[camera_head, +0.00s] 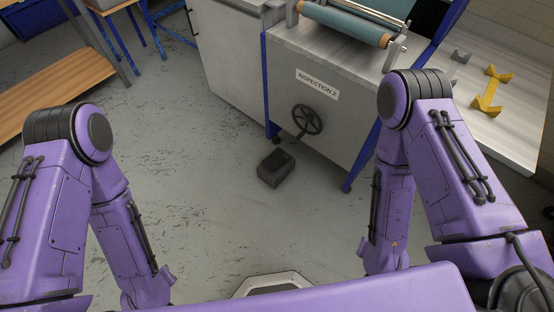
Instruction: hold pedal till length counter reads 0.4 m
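A dark box-shaped pedal (276,168) sits on the grey floor in front of the machine labelled INSPECTION 2 (340,100). Nothing touches the pedal from above. I cannot make out a length counter or any reading in this view. My two purple arms hang down at the left and right of the picture, with their forearms pointing toward the floor. Both grippers are out of sight, hidden or below the picture edge. A teal cloth roll (345,22) lies on top of the machine.
A black handwheel (307,119) is on the machine front above the pedal. Blue legs stand beside it. A side table (513,130) at the right holds yellow brackets (490,90). A wooden bench (50,75) is at the left.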

